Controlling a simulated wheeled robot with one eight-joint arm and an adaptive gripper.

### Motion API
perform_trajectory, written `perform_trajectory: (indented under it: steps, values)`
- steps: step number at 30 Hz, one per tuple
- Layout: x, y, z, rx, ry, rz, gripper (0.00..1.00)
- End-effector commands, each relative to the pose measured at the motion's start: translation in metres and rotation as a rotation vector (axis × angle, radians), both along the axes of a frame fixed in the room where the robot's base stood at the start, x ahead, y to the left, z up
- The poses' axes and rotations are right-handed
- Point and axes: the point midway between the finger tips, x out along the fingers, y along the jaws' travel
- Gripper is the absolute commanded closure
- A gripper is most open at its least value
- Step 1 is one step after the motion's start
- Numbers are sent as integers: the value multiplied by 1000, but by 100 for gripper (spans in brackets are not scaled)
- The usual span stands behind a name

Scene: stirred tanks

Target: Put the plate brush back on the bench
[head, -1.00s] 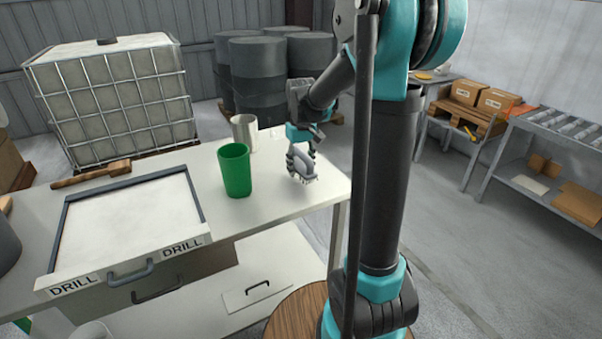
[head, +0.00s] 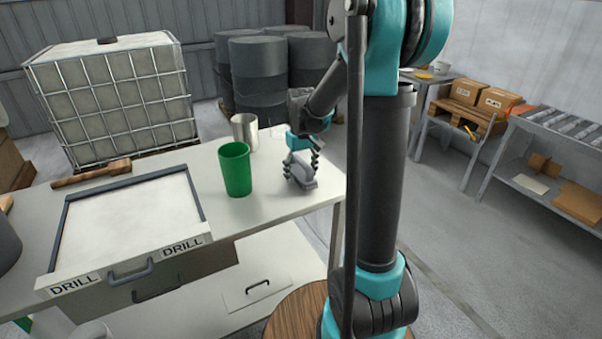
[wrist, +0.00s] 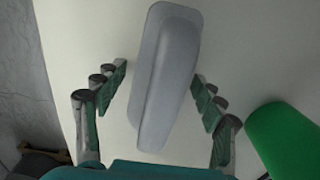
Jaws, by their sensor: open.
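The plate brush (head: 303,183), a grey block with a raised grip along it, is on the white bench (head: 268,203) near its right end. In the wrist view the brush (wrist: 167,75) lies between my spread fingers, with a gap on each side. My gripper (head: 302,168) is open just above and around the brush; its fingers also show in the wrist view (wrist: 160,88). The brush's underside is hidden.
A green cup (head: 236,170) stands just left of the brush, and a metal cup (head: 244,131) stands behind it. A tray marked DRILL (head: 205,238) and a wooden-handled tool (head: 92,174) are further left. The bench's right edge is close to the brush.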

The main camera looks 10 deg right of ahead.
Motion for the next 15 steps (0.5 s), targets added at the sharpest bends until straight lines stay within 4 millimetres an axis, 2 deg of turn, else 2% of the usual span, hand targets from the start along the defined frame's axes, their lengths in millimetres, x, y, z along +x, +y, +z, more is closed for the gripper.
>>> perform_trajectory:
  steps: [5,8,15]
  values:
    - [0,0,5,0,0,0,30]
    - [0,0,15,0,0,0,30]
    - [0,0,61,0,0,0,30]
